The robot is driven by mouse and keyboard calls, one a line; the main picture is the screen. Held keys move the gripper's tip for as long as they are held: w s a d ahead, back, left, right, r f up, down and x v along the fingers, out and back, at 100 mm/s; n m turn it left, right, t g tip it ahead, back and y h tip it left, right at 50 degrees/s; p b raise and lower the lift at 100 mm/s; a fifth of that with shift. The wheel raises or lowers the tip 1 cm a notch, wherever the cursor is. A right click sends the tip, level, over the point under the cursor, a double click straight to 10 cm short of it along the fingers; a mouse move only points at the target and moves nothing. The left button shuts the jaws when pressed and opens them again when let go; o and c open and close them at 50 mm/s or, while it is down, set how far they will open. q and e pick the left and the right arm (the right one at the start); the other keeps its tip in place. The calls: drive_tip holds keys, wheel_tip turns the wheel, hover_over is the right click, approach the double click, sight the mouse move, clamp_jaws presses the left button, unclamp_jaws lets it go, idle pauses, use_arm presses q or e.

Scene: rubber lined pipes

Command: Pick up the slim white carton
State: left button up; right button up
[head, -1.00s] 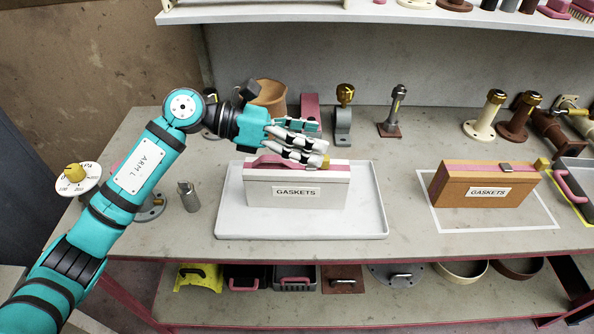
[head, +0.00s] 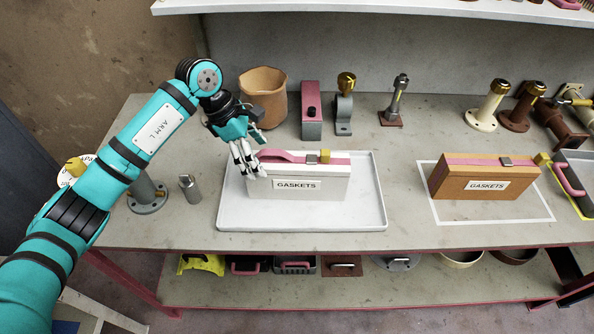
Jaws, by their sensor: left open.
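The slim white carton (head: 315,190) stands upright on a pale tray (head: 369,218). It has a GASKETS label on its front, a pink strap and handle along its top, and a yellow clasp. My left gripper (head: 249,170) is open at the carton's left end, fingers pointing down. The fingers overlap the carton's upper left corner in the picture; I cannot tell whether they touch it. Nothing shows between the fingers. My right gripper is not in the head view.
A brown GASKETS carton (head: 484,180) stands in a white outline at right. Behind the tray stand a terracotta pot (head: 264,95), a pink and grey block (head: 311,110) and a grey bracket (head: 344,110). A small metal cylinder (head: 189,188) stands left of the tray.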

sight(272, 169)
use_arm(q)
drive_tip(key=shift+d+f, duration=0.25)
drive_tip(key=shift+f, duration=0.35)
drive_tip(key=shift+s+d+f+p, duration=0.1)
drive_tip(key=shift+d+f+p, duration=0.15)
drive_tip(key=shift+p, duration=0.1)
drive_tip(key=p+x, duration=0.2)
drive_tip(key=x, duration=0.1)
drive_tip(key=shift+d+f, duration=0.15)
drive_tip(key=shift+d, duration=0.2)
drive_tip(key=shift+d+f, duration=0.15)
drive_tip(key=shift+f, duration=0.4)
drive_tip(key=shift+r, duration=0.1)
drive_tip(key=c, duration=1.7)
drive_tip(key=shift+w+r, duration=0.1)
drive_tip(key=shift+w, duration=0.15)
